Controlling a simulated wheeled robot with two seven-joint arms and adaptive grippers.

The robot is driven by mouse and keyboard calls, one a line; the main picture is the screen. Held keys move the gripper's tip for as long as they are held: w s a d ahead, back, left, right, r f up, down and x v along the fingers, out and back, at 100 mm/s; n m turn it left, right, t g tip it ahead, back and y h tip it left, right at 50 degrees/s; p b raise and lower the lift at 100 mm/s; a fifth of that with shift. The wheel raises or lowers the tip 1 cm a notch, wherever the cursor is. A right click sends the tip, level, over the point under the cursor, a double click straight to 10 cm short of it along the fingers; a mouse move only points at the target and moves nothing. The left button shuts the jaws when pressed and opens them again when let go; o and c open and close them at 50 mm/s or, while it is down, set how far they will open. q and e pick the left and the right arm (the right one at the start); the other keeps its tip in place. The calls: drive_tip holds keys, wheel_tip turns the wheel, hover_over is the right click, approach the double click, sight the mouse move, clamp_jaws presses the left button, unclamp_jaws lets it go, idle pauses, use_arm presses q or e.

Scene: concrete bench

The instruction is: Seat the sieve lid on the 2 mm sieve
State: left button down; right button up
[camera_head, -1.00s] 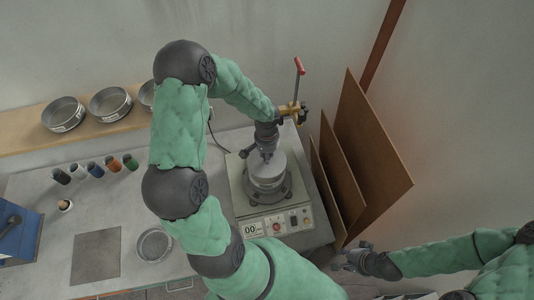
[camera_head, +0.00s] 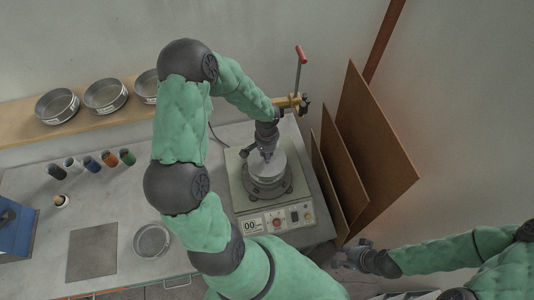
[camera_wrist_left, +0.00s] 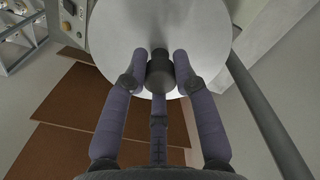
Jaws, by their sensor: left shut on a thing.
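The sieve lid (camera_head: 283,163) is a pale grey disc over the round sieve (camera_head: 266,183) on the shaker. In the left wrist view the lid (camera_wrist_left: 160,28) fills the top, and its dark knob (camera_wrist_left: 160,72) is between the fingers. My left gripper (camera_head: 267,154) is shut on this knob from above. The lid looks level; whether it touches the sieve's rim all round is too small to tell. No size mark can be read on the sieve. My right gripper (camera_head: 352,256) is empty with its fingers spread, off the bench at lower right.
The shaker (camera_head: 243,200) has a front panel and a red-handled upright rod (camera_head: 301,56). Brown boards (camera_head: 365,145) lean to its right. Several sieves (camera_head: 105,95) stand on the shelf. Another sieve (camera_head: 152,241), small jars (camera_head: 109,159) and a grey mat (camera_head: 92,252) are on the bench.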

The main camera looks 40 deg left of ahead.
use_arm(q)
drive_tip(key=shift+f+b, duration=0.1)
drive_tip(key=shift+b, duration=0.2)
idle(0.8)
drive_tip(key=shift+f+b, duration=0.55)
drive_tip(key=shift+b, duration=0.2)
idle(0.6)
drive_tip(key=c, duration=0.9)
unclamp_jaws()
wheel_tip(320, 180, up, 12)
idle(0.4)
